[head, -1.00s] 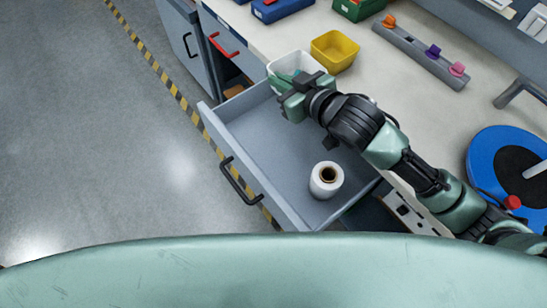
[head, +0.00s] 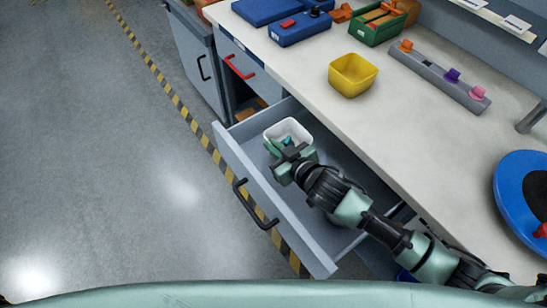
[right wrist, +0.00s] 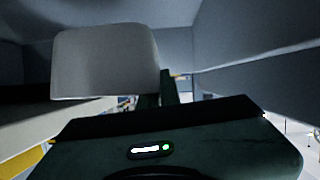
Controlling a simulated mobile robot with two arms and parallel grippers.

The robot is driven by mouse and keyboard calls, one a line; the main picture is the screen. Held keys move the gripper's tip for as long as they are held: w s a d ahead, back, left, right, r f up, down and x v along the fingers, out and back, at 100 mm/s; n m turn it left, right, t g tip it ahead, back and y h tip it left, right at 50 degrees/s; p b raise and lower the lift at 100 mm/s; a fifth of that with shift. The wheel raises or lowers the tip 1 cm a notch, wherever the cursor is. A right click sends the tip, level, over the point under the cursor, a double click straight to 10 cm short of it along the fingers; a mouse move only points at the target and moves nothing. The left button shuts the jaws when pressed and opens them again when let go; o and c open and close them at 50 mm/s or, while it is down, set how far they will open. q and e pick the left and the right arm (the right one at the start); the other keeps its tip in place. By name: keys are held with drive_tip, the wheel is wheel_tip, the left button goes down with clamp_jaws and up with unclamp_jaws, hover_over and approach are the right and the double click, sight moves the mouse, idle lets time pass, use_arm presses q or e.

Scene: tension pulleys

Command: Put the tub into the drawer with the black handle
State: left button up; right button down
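The white tub (head: 296,127) is over the far end of the open grey drawer (head: 232,158), which has the black handle (head: 250,203). My right gripper (head: 286,148) is shut on the tub's near wall, with a greenish fingertip showing inside the tub. The tub (right wrist: 105,62) also shows in the right wrist view, upright against a dark finger (right wrist: 169,88), with grey drawer walls around. I cannot tell whether the tub touches the drawer floor. My arm covers much of the drawer's inside. My left gripper is not in view.
A yellow bin (head: 352,76) stands on the worktop (head: 400,130) near its edge. A closed drawer with a red handle (head: 239,67) and a cabinet (head: 193,62) are farther along. Blue and green boxes sit at the back. The floor at left is clear.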

drive_tip(key=shift+f+b, duration=0.35)
drive_tip(key=shift+f, duration=2.2)
drive_tip(key=shift+f, duration=0.2)
drive_tip(key=c, duration=1.6)
unclamp_jaws()
drive_tip(key=shift+c, duration=0.2)
drive_tip(key=shift+r, duration=0.15)
drive_tip(key=shift+s+r, duration=0.1)
drive_tip(key=v, duration=1.1)
drive_tip(key=shift+s+d+r, duration=0.15)
drive_tip(key=shift+s+d, duration=0.1)
drive_tip(key=shift+s, duration=0.05)
